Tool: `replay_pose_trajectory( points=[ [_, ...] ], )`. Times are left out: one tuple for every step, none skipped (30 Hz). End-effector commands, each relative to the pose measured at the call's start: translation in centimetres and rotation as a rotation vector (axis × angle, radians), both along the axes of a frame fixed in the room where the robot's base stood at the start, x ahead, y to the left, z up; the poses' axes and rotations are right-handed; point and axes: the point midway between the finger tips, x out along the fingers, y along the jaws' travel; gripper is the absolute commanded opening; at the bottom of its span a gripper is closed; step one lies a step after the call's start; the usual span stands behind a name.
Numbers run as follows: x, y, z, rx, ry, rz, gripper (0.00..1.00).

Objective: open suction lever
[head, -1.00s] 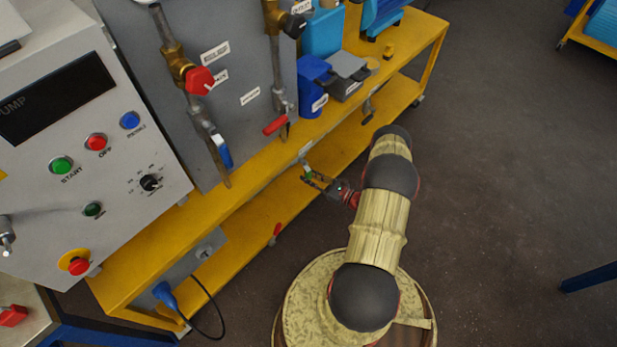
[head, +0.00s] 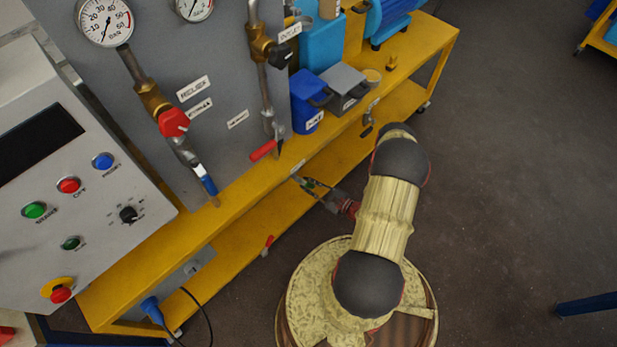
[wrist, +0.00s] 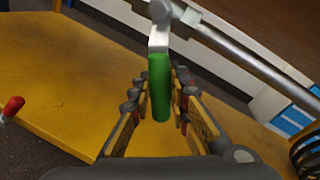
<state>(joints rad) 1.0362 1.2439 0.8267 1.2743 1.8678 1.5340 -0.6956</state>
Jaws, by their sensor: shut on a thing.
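In the wrist view a lever with a green handle (wrist: 160,90) and a pale metal stem (wrist: 159,38) sits between the fingers of my gripper (wrist: 157,104). The gripper is shut on the green handle. The stem runs up to a grey pipe (wrist: 240,55). In the head view my gripper (head: 307,187) is small, beside the front edge of the yellow bench, and largely hides the lever. I see no readable label that names this lever.
The yellow bench (head: 239,209) holds a grey panel with a red-handled valve (head: 264,150) and a blue-handled valve (head: 208,185). Another red handle (head: 268,241) is low at the front. A control box (head: 140,190) stands left.

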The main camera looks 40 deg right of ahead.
Motion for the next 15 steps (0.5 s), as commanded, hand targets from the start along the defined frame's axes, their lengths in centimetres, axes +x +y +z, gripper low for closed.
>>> replay_pose_trajectory(
  points=[
    [-0.4,-0.3,0.4,-0.045,-0.002,-0.003,0.0],
    [-0.5,-0.5,0.5,-0.073,-0.004,-0.003,0.0],
    [-0.6,-0.7,0.6,-0.112,-0.008,-0.002,0.0],
    [-0.6,-0.9,0.8,-0.141,-0.009,-0.002,0.0],
    [-0.7,-1.0,0.9,-0.17,-0.011,-0.001,0.0],
    [-0.7,-1.3,1.1,-0.207,-0.014,-0.001,0.0],
    [-0.7,-1.4,1.2,-0.235,-0.017,-0.001,0.0],
    [-0.7,-1.6,1.4,-0.265,-0.02,0.0,0.0],
    [-0.7,-1.8,1.6,-0.302,-0.022,-0.001,0.0],
    [-0.7,-1.9,1.8,-0.331,-0.024,0.0,0.0],
    [-0.6,-2.1,1.9,-0.359,-0.026,0.0,0.0],
    [-0.6,-2.3,2.2,-0.398,-0.029,0.0,0.0],
    [-0.6,-2.4,2.4,-0.426,-0.031,-0.001,0.0],
    [-0.6,-2.6,2.6,-0.454,-0.034,-0.001,0.0],
    [-0.6,-2.8,2.8,-0.492,-0.037,-0.001,0.0]
  ],
)
